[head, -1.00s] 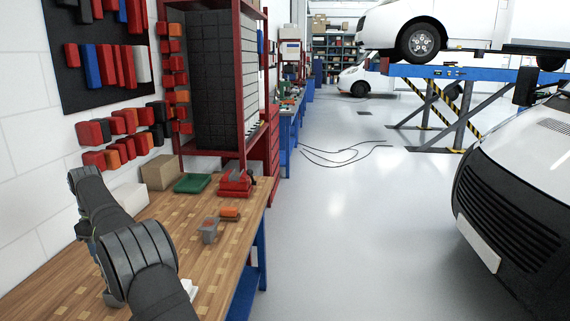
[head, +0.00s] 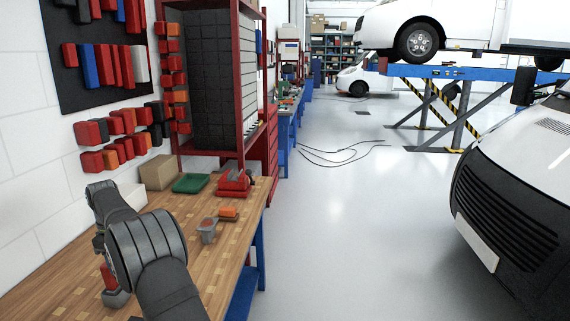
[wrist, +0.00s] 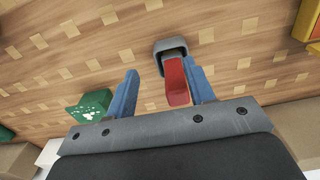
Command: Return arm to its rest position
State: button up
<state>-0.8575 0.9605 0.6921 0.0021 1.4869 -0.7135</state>
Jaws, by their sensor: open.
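My arm reaches over the wooden workbench (head: 226,262) on the left of the head view. My gripper's fingers are hidden by the arm there. In the wrist view my gripper (wrist: 162,72) shows two blue fingers, spread apart.
A grey holder (head: 207,231), orange block (head: 229,213), red vise-like tool (head: 235,181), green tray (head: 192,183) and cardboard box (head: 158,172) are on the bench. A green white-spotted object (wrist: 92,107) is near the left finger.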

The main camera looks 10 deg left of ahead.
jog(key=w+d+r, duration=0.3)
jog(key=d+r, duration=0.2)
jog(key=d, duration=0.2)
jog(key=w+d+f+m+g, duration=0.1)
jog(key=w+d+f+m, duration=0.25)
jog(key=d, duration=0.35)
jog(key=w+d+f+m, duration=0.3)
jog(key=w+d, duration=0.2)
jog(key=d, duration=0.2)
jog(key=w+d+f+m+g, duration=0.1)
jog(key=w+d+f+m, duration=0.25)
jog(key=d, duration=0.35)
jog(key=s+d+f+m, duration=0.2)
jog(key=s+d+f, duration=0.2)
jog(key=d, duration=0.4)
jog(key=s+d+f+m+g+y, duration=0.1)
jog(key=s+d+f+m, duration=0.2)
jog(key=d+f, duration=0.3)
jog(key=s+d+f+m, duration=0.2)
jog(key=s+d+f, duration=0.2)
jog(key=d, duration=0.7)
jog(key=shift+s+d+f+m+y, duration=0.15)
jog(key=shift+s+f+m+y, duration=0.2)
jog(key=shift+f, duration=0.45)
jog(key=shift+o, duration=0.2)
